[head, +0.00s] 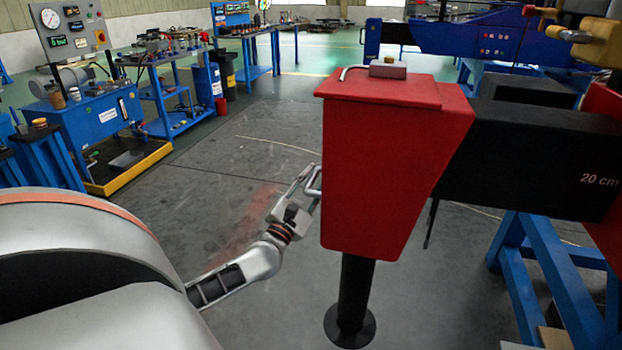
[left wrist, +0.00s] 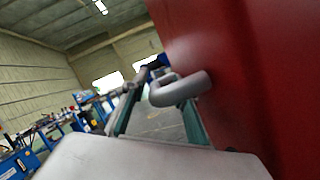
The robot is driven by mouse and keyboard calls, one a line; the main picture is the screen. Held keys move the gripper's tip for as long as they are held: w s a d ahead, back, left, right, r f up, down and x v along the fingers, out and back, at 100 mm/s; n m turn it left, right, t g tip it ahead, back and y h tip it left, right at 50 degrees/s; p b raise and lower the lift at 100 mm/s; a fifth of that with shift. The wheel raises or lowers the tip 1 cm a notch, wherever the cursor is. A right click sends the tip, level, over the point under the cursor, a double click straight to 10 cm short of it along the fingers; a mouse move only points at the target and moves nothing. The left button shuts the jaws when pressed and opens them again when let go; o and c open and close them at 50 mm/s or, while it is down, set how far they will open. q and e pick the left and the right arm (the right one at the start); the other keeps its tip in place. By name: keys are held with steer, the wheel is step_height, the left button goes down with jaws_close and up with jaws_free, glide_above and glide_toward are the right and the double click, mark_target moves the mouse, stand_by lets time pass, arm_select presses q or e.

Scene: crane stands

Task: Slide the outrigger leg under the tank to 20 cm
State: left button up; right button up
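A red tank-like box (head: 385,165) stands in the middle of the head view, above a black vertical leg (head: 355,285) with a round foot plate. A black horizontal beam (head: 530,160) marked "20 cm" (head: 598,180) runs from the box to a red part at the right edge. A grey handle (head: 315,181) is on the box's left side. My left gripper (head: 303,188) is at this handle. In the left wrist view, its fingers (left wrist: 160,112) are apart, with the handle (left wrist: 182,90) close to their tips; firm contact cannot be told. My right gripper is not in view.
A blue trestle stand (head: 545,270) is under the beam. Blue workbenches (head: 95,125) and a yellow tray (head: 130,170) stand at the left. The floor (head: 240,150) left of the box is open.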

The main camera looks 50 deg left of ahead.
arm_select(q)
steer(key=shift+s+a+f, duration=0.1)
steer(key=shift+s+f, duration=0.05)
steer(key=shift+s, duration=0.15)
steer(key=v, duration=1.1)
steer(key=shift+s, duration=0.25)
